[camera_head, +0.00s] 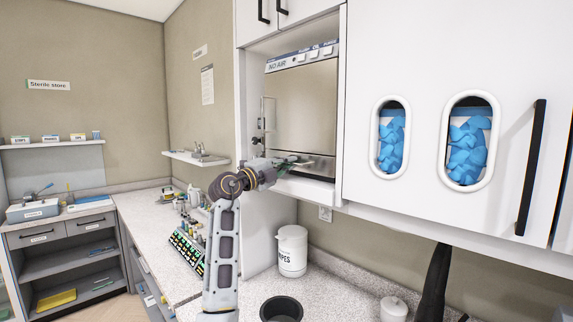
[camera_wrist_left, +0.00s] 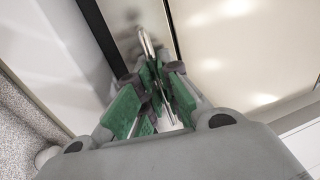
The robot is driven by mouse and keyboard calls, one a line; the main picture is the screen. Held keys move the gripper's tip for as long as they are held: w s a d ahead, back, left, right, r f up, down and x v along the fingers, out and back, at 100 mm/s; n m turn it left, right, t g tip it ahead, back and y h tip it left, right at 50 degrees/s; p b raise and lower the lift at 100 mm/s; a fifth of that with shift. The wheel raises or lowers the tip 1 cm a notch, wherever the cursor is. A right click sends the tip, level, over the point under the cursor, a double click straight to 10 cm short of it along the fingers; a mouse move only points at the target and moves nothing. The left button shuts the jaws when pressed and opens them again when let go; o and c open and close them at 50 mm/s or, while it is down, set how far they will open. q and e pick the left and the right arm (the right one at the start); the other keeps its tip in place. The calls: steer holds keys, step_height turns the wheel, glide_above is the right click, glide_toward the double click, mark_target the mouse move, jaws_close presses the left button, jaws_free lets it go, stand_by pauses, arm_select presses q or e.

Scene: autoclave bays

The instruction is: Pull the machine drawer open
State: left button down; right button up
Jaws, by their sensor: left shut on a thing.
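The machine (camera_head: 302,105) sits in an open bay of the white cabinet, with a large plain metallic front panel. The machine drawer (camera_head: 318,165) seems to be the low strip along the bottom of its front; it looks closed, though the arm partly covers it. My left gripper (camera_head: 293,162) is at the lower left of the machine front. In the left wrist view, the green-padded fingers (camera_wrist_left: 158,85) are closed together around a thin metallic bar (camera_wrist_left: 147,45), apparently a handle. The fingers hide most of the bar.
A white cabinet door with two oval windows (camera_head: 469,142) and a black handle (camera_head: 531,168) is to the right. Below, the speckled counter holds a white wipes tub (camera_head: 292,251), a dark round container (camera_head: 281,309) and a rack of vials (camera_head: 187,252).

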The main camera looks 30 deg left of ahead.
arm_select(q)
steer(key=shift+s+f, duration=0.1)
steer(key=shift+s, duration=0.05)
steer(key=r+p+v, duration=0.1)
steer(key=r+v, duration=0.1)
steer(key=v, duration=1.2)
steer(key=shift+s+a+r, duration=0.25)
steer(key=shift+s+r, duration=0.05)
steer(key=shift+s, duration=0.3)
steer(key=c, duration=1.9)
jaws_free()
steer(key=shift+o, duration=0.2)
steer(key=shift+s, duration=0.15)
steer(key=v, duration=1.1)
steer(key=shift+s+a, duration=0.15)
steer(key=shift+s, duration=0.15)
steer(key=shift+f, duration=0.1)
